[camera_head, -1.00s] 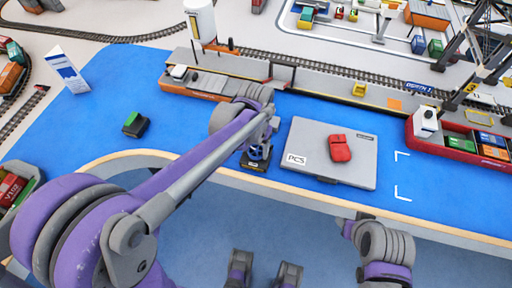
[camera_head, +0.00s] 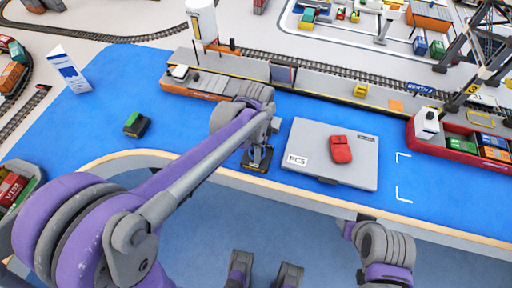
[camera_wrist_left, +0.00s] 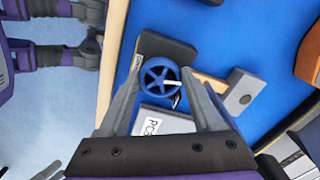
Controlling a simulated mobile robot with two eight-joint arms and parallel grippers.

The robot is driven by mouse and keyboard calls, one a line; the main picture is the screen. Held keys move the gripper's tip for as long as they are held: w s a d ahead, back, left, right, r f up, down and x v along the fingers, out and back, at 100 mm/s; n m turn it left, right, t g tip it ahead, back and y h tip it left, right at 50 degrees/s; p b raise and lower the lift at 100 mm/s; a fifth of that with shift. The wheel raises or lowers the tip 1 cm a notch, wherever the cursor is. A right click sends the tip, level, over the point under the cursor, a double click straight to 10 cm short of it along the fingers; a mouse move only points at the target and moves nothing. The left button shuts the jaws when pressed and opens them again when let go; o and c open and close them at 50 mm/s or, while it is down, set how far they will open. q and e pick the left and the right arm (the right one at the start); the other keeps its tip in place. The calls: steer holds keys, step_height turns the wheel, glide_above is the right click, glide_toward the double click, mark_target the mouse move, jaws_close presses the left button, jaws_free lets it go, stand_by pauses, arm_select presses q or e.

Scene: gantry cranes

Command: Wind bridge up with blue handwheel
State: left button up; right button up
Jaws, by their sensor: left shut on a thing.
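The blue handwheel (camera_wrist_left: 158,76) is a spoked wheel with a pale handle on a dark base, seen between my left fingers in the left wrist view. My left gripper (camera_wrist_left: 162,80) is shut on it. In the head view, my left gripper (camera_head: 258,150) reaches down over the dark base (camera_head: 256,166), and the arm and gripper hide most of the wheel. A small bluish-grey panel (camera_head: 283,74), perhaps the bridge, stands in the gap of the grey quay behind.
A grey case marked PCS (camera_head: 310,166) with a red object (camera_head: 341,150) lies right of the wheel. A small green and black block (camera_head: 136,124) is at left. A red container ship (camera_head: 440,140) is at far right. Blue mat is open around the case.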

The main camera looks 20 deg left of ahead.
arm_select(q)
steer(key=m, duration=0.5)
steer(key=shift+w+m, duration=0.15)
steer(key=shift+m, duration=0.15)
steer(key=m, duration=0.4)
steer(key=shift+w+m, duration=0.1)
steer(key=shift+m, duration=0.6)
steer(key=o, duration=1.4)
steer(key=shift+c, duration=0.2)
steer(key=shift+r, duration=0.1)
step_height(320, 180, up, 11)
steer(key=p, duration=0.1)
